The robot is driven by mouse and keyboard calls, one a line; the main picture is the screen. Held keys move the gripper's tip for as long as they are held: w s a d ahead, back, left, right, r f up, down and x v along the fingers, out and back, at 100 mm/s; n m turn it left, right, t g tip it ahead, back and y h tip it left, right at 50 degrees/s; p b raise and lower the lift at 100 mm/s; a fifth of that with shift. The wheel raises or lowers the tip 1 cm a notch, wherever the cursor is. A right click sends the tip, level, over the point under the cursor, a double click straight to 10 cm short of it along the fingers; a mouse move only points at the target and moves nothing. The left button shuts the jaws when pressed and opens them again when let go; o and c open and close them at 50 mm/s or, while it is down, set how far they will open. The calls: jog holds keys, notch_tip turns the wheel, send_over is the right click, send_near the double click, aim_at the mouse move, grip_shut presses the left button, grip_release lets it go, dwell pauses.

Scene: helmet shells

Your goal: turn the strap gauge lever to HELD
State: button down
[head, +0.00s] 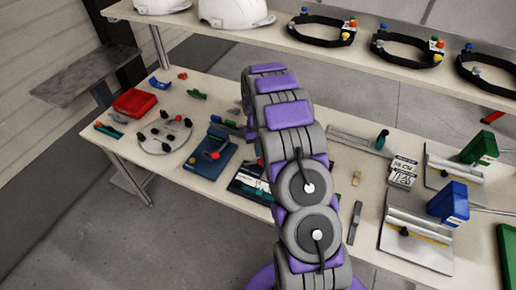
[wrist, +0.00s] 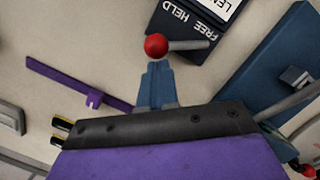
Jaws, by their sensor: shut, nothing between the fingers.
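In the wrist view a red ball knob (wrist: 156,46) sits on a short grey rod that runs right to the edge of a dark label panel (wrist: 192,28). The panel carries the words FREE and HELD, with the rod's right end close to FREE. My gripper (wrist: 155,72) is shut, with nothing between its blue-grey fingers. Its tips are just below the ball in the picture; I cannot tell if they touch it. In the head view my arm covers the middle of the bench, and I cannot make out the gripper or this lever.
A blue board (wrist: 268,75) with a grey rod lies at the right of the wrist view. A purple bar (wrist: 75,84) lies at the left. In the head view a red bin (head: 135,103) and round plate (head: 164,136) stand left, and a blue box (head: 449,203) right.

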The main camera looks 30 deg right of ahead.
jog(key=shift+s+a+m+p, duration=0.15)
jog(key=shift+s+m+p, duration=0.15)
jog(key=shift+s+p, duration=0.35)
jog(key=shift+f, duration=0.25)
jog(key=shift+s, duration=0.1)
jog(key=shift+w+r, duration=0.2)
jog(key=shift+w, duration=0.15)
jog(key=w+d+r+p, duration=0.1)
jog(key=w+r+p, duration=0.2)
jog(key=r, duration=0.8)
jog(key=shift+w+d+r, duration=0.2)
jog(key=shift+w+r, duration=0.15)
jog(key=shift+w, duration=0.75)
